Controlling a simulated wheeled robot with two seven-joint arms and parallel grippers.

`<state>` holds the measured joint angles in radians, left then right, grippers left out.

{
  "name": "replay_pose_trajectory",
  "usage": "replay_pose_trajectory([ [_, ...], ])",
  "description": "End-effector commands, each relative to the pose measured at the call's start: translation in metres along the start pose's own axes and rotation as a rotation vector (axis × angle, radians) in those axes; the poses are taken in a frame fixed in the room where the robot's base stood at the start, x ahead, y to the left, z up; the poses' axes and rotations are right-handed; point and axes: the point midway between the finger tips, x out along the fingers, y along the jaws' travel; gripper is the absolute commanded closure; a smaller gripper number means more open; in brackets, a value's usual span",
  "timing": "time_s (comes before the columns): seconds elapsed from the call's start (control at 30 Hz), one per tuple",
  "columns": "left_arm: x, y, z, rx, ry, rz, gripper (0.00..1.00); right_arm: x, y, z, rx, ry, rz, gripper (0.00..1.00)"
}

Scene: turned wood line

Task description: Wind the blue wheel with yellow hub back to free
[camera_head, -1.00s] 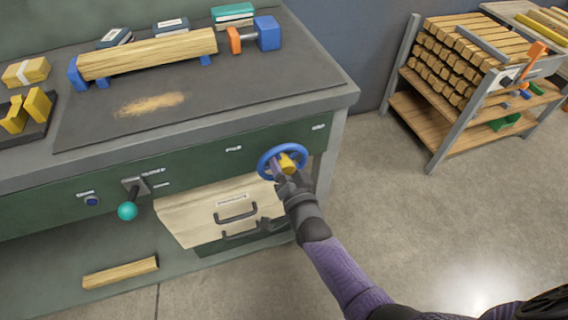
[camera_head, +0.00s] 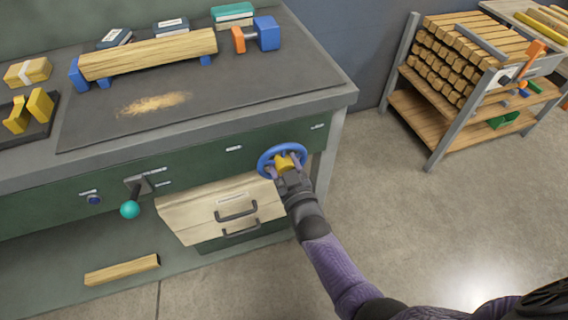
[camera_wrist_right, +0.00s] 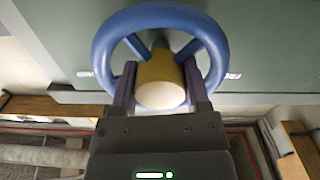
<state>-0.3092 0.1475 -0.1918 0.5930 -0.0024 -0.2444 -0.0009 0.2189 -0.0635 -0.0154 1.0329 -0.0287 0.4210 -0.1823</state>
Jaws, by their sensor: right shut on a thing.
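The blue wheel (camera_head: 264,160) is mounted on the green front panel of the bench, at its right end. Its yellow hub (camera_head: 284,163) sticks out in the middle. In the right wrist view the blue rim (camera_wrist_right: 218,50) fills the top centre, with the yellow hub (camera_wrist_right: 158,72) between my fingers. My right gripper (camera_head: 286,169) is shut on the hub, one finger on each side; it also shows in the right wrist view (camera_wrist_right: 160,90). My left gripper is not in view.
A cream drawer (camera_head: 190,212) stands out just below and left of the wheel. A lever with a teal knob (camera_head: 130,210) and a blue button (camera_head: 94,199) sit further left. A rack of wood pieces (camera_head: 465,60) stands at the right, with open floor between.

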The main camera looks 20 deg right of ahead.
Motion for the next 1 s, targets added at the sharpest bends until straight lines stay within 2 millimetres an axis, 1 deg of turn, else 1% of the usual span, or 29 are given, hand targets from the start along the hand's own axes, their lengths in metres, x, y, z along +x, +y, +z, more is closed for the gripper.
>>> replay_pose_trajectory([
  [0.2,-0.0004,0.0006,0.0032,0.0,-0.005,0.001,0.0,-0.0007,-0.0003,0.0015,-0.067,-0.005,-0.001,0.99],
  [0.4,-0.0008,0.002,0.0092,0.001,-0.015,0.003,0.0,-0.0007,-0.0004,0.0015,-0.091,-0.005,-0.001,0.99],
  [0.77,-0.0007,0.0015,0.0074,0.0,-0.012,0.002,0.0,-0.0007,-0.0003,0.0015,-0.095,-0.004,-0.001,0.98],
  [0.8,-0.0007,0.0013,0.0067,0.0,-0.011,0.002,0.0,-0.0007,-0.0003,0.0015,-0.095,-0.004,-0.001,0.35],
  [0.83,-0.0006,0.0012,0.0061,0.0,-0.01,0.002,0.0,-0.0007,-0.0003,0.0014,-0.095,-0.004,-0.001,0.29],
  [0.87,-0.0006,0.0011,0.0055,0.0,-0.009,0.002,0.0,-0.0006,-0.0002,0.0013,-0.094,-0.004,-0.001,0.25],
  [1.0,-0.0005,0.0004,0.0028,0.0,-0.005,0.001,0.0,-0.0004,-0.0001,0.0008,-0.093,-0.002,-0.001,0.25],
])
